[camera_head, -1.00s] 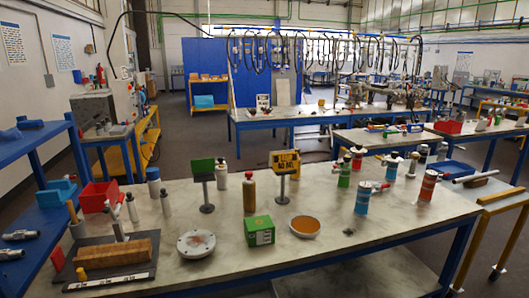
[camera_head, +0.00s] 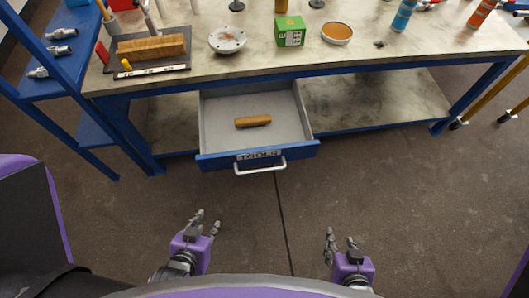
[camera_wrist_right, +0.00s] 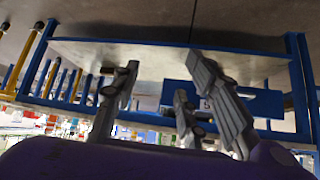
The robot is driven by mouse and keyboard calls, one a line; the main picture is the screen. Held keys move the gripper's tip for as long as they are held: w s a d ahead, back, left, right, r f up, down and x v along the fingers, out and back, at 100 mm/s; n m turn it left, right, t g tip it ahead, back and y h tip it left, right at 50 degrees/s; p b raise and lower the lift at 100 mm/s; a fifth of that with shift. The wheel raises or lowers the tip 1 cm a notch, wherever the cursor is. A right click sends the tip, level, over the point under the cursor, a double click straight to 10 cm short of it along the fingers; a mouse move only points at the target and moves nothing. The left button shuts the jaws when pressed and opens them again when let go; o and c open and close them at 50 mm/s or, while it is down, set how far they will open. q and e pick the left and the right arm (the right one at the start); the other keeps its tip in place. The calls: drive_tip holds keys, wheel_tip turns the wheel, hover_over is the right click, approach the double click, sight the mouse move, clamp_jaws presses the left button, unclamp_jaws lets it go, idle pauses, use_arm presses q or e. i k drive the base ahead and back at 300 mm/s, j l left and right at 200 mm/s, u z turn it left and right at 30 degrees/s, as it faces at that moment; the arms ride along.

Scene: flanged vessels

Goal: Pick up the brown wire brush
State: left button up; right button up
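A brown block-shaped brush (camera_head: 253,121), with a darker lower edge, lies in the open drawer (camera_head: 222,107) under the workbench. Its bristles cannot be made out. My left gripper (camera_head: 207,221) is open and empty, below and left of the drawer front in the head view. My right gripper (camera_head: 340,240) is open and empty, below and right of the drawer. Its spread fingers also show in the right wrist view (camera_wrist_right: 163,78); the brush cannot be seen there. Both grippers are well apart from the brush.
The drawer has a blue front with a pale handle (camera_head: 262,168). On the workbench (camera_head: 370,62) stand a green box (camera_head: 290,31), a round dish (camera_head: 337,33), a flange (camera_head: 227,39) and a wooden block (camera_head: 150,46). A blue shelf (camera_head: 60,80) stands left. The floor before the drawer is clear.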

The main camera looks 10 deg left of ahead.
sight(248, 121)
drive_tip(key=i+l+u, duration=0.1)
drive_tip(key=u, duration=0.25)
drive_tip(key=i+l+u, duration=0.2)
drive_tip(key=u, duration=0.15)
drive_tip(key=i+l+u, duration=0.35)
drive_tip(key=k+j, duration=0.05)
drive_tip(key=j, duration=0.05)
